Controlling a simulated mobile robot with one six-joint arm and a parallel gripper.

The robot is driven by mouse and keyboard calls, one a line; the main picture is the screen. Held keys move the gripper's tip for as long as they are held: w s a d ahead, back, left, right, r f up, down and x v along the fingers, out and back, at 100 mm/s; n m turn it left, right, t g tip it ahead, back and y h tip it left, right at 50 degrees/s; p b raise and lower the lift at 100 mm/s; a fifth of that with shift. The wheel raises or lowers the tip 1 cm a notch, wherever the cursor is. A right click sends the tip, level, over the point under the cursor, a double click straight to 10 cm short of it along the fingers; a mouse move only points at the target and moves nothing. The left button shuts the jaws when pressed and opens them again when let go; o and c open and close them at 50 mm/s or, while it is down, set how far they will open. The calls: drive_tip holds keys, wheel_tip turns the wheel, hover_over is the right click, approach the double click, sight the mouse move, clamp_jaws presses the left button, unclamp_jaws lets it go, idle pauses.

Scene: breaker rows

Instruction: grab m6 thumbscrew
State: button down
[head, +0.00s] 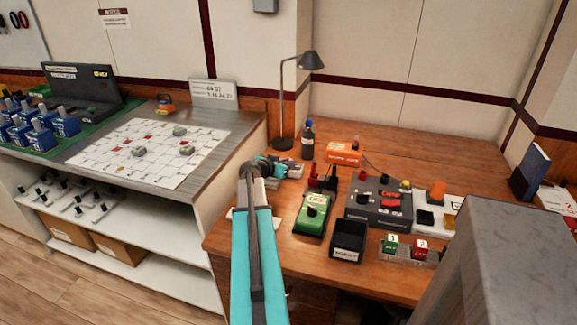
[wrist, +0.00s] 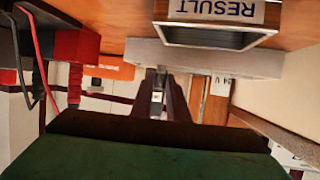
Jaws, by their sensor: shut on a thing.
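My gripper (head: 283,167) is in the head view at the end of my teal arm, over the left part of the wooden bench and behind the green meter. It is too small there to show what it holds. The wrist view is upside down; my dark fingers (wrist: 160,92) lie close together at its middle, shut on a small pale metallic piece (wrist: 157,97), which I take for the M6 thumbscrew. Its thread and head cannot be made out. No other thumbscrew can be made out in either view.
The green meter (head: 312,215), a black bin (head: 348,240) and a dark grey control box (head: 380,205) stand on the bench. A lamp (head: 283,95) and a dark bottle (head: 308,140) stand behind. The wrist view shows a box labelled RESULT (wrist: 215,36) and a red block with cables (wrist: 74,52).

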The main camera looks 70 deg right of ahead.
wheel_tip(320, 180, up, 9)
drive_tip(key=shift+f+b, duration=0.2)
drive_tip(key=shift+b, duration=0.25)
drive_tip(key=shift+s, duration=0.1)
idle(0.6)
